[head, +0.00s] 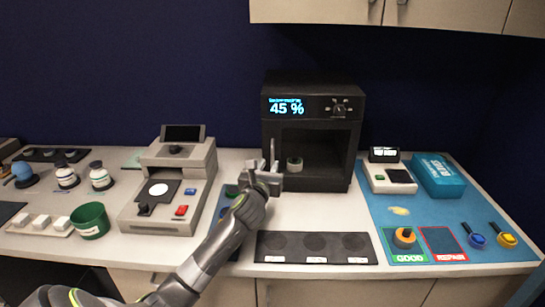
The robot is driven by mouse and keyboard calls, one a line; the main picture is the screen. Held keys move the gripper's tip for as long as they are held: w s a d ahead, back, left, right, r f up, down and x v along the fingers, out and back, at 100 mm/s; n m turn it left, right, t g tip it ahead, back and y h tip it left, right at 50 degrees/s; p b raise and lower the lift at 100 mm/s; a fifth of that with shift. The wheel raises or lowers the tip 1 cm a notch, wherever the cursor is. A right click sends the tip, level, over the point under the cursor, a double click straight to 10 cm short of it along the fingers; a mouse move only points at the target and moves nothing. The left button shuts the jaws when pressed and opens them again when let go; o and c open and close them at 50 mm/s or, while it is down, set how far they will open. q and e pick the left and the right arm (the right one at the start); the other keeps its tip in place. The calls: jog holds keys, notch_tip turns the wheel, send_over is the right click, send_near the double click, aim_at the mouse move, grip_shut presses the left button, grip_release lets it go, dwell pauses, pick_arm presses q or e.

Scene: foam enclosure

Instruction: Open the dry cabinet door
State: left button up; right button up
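The dry cabinet (313,84) is a black box at the back of the counter, with a lit display reading 45 % and a dial. Its front shows a dark interior with a small pale-topped round item (294,163) inside. I cannot tell whether a clear door covers it. My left gripper (264,170) is in front of the cabinet's lower left front edge. A thin upright piece shows by the fingers, perhaps a handle or a finger. The fingers overlap the cabinet in the picture, so contact and opening are unclear. My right gripper is out of view.
A grey instrument (181,165) stands left of my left arm, with a green cup (89,220) and bottles beyond. A black mat (315,247) with round spots lies before the cabinet. A blue mat (385,215) with a teal box (438,175) lies right. Cupboards (440,14) hang above.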

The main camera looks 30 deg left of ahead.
aim_at(272, 158)
pick_arm(q)
jog(key=shift+x, duration=2.8)
jog(key=shift+s, duration=0.1)
grip_shut()
